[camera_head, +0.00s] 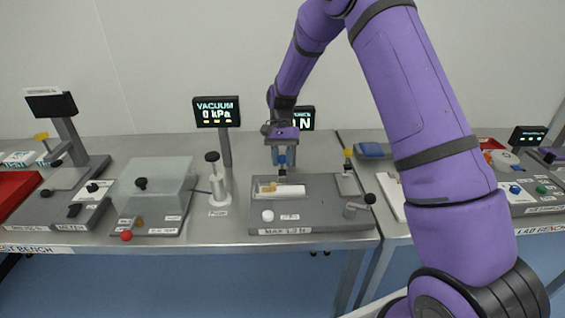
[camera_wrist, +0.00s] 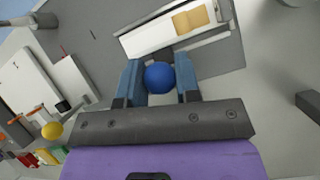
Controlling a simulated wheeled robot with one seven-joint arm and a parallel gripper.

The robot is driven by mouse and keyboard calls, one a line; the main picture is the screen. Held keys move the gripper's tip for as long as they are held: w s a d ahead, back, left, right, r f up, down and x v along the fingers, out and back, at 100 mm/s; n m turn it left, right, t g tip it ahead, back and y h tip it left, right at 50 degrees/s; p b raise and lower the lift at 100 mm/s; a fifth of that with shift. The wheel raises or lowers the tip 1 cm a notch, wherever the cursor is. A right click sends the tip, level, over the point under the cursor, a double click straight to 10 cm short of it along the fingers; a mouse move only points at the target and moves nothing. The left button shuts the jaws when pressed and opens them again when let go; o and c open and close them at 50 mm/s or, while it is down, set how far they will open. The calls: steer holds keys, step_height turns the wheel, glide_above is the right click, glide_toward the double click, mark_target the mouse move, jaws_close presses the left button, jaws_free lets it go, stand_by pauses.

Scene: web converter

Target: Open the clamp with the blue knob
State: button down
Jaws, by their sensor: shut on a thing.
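The blue knob (camera_wrist: 159,77) sits between the two blue fingers of my gripper (camera_wrist: 160,82) in the wrist view. The fingers are shut on the knob. In the head view my gripper (camera_head: 283,157) points down at the blue knob (camera_head: 282,159), at the back of a grey base plate (camera_head: 330,212). The clamp's other parts below the knob are small and partly hidden by the gripper. A white bar (camera_head: 284,192) with a tan piece (camera_head: 268,187) on it lies just in front of the clamp.
A yellow knob (camera_head: 348,153) stands right of the gripper, and a black-knobbed lever (camera_head: 369,199) is at the plate's right. A white round knob (camera_head: 267,215) is at the front. A vacuum display (camera_head: 216,111) and a white pump (camera_head: 215,180) stand to the left.

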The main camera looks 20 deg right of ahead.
steer(key=shift+w+g, duration=0.2)
steer(key=shift+g, duration=0.1)
steer(key=c, duration=0.8)
jaws_free()
steer(key=shift+r, duration=0.1)
steer(key=shift+r, duration=0.3)
steer(key=r, duration=0.1)
steer(key=s+r, duration=0.1)
steer(key=r, duration=0.1)
steer(key=s, duration=1)
steer(key=s+r, duration=0.1)
steer(key=s, duration=0.4)
steer(key=shift+a+r, duration=0.1)
steer(key=shift+a, duration=0.05)
